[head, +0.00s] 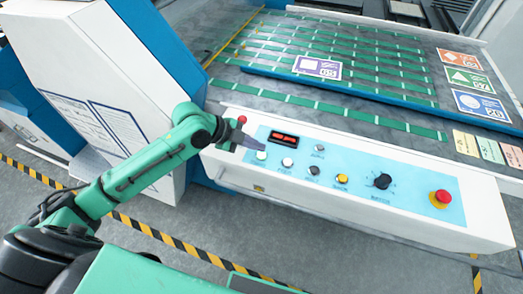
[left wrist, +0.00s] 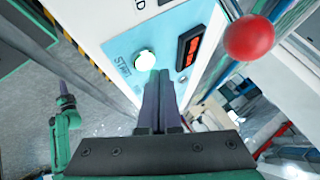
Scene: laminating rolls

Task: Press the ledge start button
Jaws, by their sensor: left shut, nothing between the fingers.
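The start button (head: 261,155) is a round, pale button at the left end of the light blue panel on the white ledge (head: 217,160). In the left wrist view the start button (left wrist: 144,60) looks white with a greenish tint, with "START" printed beside it. My left gripper (head: 263,149) is shut and empty, its dark fingertips close to the button. In the left wrist view the fingertips (left wrist: 159,73) lie just beside and below the button in the picture; I cannot tell whether they touch the panel.
A red display (head: 283,138) and a red ball knob (head: 242,119) are close to my left gripper. Several other buttons, a black dial (head: 383,181) and a red emergency stop (head: 441,197) continue along the panel. Behind is a bed with green strips.

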